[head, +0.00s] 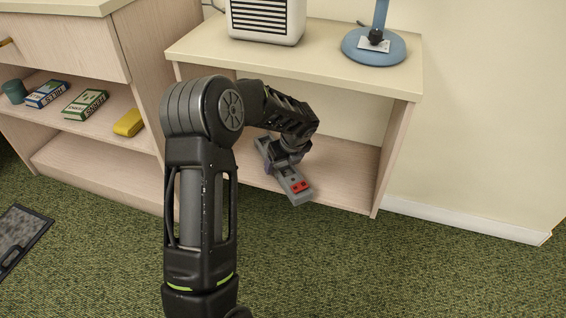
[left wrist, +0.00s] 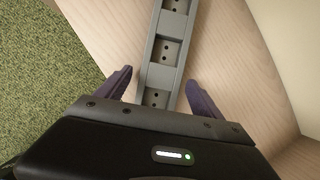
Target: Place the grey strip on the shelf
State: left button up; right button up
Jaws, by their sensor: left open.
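The grey strip (head: 293,186) is a long power strip with red switches at its near end. It lies on the low pale-wood shelf (head: 345,180) of the right-hand unit, its near end by the shelf's front edge. My left gripper (head: 279,164) is at the strip and partly hides its middle. In the left wrist view the strip (left wrist: 164,50) with its row of sockets runs between the two purple fingers of the open gripper (left wrist: 159,77), with gaps on both sides. My right gripper is not in view.
Above the shelf, the tabletop (head: 325,68) holds a white heater-like box (head: 266,20) and a blue lamp base (head: 374,46). The left cabinet shelf holds a teal cup (head: 14,91), two small boxes (head: 85,104) and a yellow item (head: 129,123). A dark tray-like object (head: 22,235) lies on green carpet.

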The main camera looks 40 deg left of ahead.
aim_at(286, 174)
pick_arm(q)
jog(key=p+v, duration=0.3)
jog(key=v, duration=0.3)
jog(key=shift+w+a+r, duration=0.1)
jog(key=shift+r, duration=0.1)
jog(key=s+d+f+p, duration=0.1)
jog(key=s+d, duration=0.4)
jog(key=d, duration=0.5)
jog(key=shift+d+p, duration=0.35)
jog(key=shift+p, duration=0.2)
jog(key=shift+s, duration=0.15)
